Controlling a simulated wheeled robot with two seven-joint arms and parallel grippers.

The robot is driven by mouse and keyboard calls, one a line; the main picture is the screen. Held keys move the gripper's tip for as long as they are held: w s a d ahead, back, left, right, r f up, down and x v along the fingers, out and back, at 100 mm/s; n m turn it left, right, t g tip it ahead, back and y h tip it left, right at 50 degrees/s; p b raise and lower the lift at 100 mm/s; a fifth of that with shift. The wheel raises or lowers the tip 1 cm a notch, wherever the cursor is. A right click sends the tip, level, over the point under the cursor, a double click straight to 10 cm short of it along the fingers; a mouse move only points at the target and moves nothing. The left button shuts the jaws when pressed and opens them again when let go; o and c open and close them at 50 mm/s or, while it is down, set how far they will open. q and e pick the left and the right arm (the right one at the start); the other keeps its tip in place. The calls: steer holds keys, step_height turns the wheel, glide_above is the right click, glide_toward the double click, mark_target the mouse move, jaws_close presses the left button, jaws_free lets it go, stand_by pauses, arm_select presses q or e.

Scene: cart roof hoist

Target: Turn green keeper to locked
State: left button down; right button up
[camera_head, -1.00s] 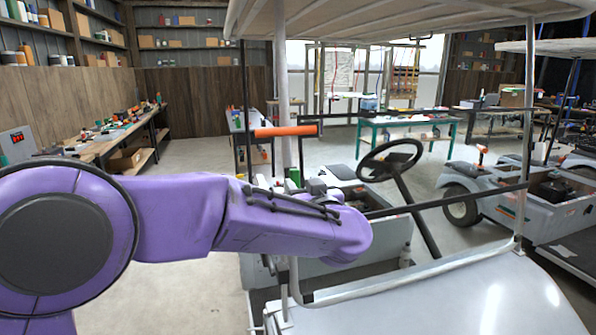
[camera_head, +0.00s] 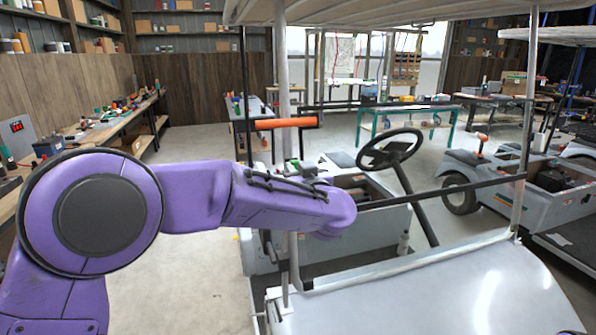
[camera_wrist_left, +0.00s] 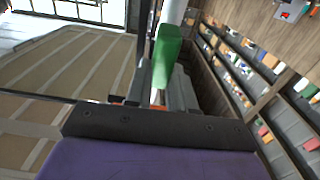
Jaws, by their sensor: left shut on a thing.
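The green keeper (camera_wrist_left: 167,50) stands up between the fingers of my left gripper (camera_wrist_left: 162,88) in the left wrist view, beside a pale post (camera_wrist_left: 173,12). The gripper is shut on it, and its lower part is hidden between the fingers. In the head view my left gripper (camera_head: 297,168) is at the cart's near front roof post (camera_head: 283,70). There, my purple wrist partly covers the gripper, and the keeper is hard to make out. I cannot tell whether the keeper is at its locked position. My right gripper is not in view.
The steering wheel (camera_head: 390,149) and a dark crossbar (camera_head: 440,190) are to the right. The white cart front (camera_head: 430,290) lies below. Open floor (camera_head: 180,270) is at the left.

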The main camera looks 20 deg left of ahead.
arm_select(q)
steer(key=n+g+y+b, duration=0.1)
steer(key=n, duration=0.4)
steer(key=shift+d, duration=0.1)
steer(key=n+g+b, duration=0.1)
steer(key=n, duration=0.4)
steer(key=shift+w+n+y, duration=0.1)
steer(key=shift+n+y, duration=0.3)
steer(key=n+g+b, duration=0.1)
steer(key=n+b, duration=0.1)
steer(key=n, duration=0.2)
steer(key=shift+n, duration=0.4)
steer(key=shift+r+n+g+b, duration=0.1)
steer(key=shift+n+g+b, duration=0.25)
steer(key=shift+n, duration=0.65)
steer(key=shift+r+n+g+b, duration=0.15)
steer(key=shift+n+b, duration=0.4)
steer(key=shift+n, duration=0.45)
steer(key=shift+h, duration=0.3)
steer(key=c, duration=1)
jaws_free()
steer(key=shift+o, duration=0.2)
